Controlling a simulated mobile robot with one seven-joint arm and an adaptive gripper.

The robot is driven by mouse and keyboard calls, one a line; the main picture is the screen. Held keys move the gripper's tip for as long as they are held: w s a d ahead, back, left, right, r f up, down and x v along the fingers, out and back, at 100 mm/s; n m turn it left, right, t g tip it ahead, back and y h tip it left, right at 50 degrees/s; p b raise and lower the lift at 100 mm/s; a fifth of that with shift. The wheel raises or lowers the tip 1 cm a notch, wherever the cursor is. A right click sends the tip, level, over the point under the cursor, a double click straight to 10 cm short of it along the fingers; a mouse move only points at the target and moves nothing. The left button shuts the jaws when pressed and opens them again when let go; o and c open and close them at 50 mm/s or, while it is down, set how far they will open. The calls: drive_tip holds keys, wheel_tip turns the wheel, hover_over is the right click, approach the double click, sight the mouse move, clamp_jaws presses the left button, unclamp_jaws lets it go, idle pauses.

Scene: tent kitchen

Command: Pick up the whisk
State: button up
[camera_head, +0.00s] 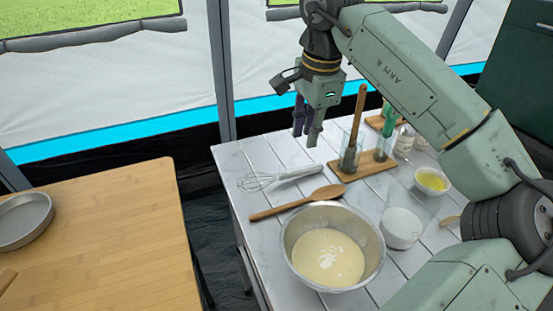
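The whisk (277,178) lies flat on the white plank table (227,156), near its far left corner. Its wire head (256,181) points left and its pale handle (300,172) points right. My gripper (306,138) hangs above the table, fingers pointing down, and appears above and beyond the handle end in the picture. It is apart from the whisk and holds nothing that I can see. The fingers are small and seen partly from the side, so their opening is hard to judge.
A wooden spoon (298,202) lies just in front of the whisk. A metal bowl of batter (293,260) stands nearer. Glasses with tools stand on a wooden board (372,166) to the right. A wooden table (110,240) with a round pan (22,220) is at left.

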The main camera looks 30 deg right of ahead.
hover_over(301, 169)
drive_tip(key=s, duration=0.1)
wheel_tip(301, 169, down, 5)
drive_tip(key=f, duration=0.2)
drive_tip(key=f+p, duration=0.2)
drive_tip(key=f, duration=0.1)
drive_tip(key=shift+w+f, duration=0.3)
drive_tip(key=shift+w, duration=0.1)
drive_tip(key=shift+c, duration=0.4)
clamp_jaws()
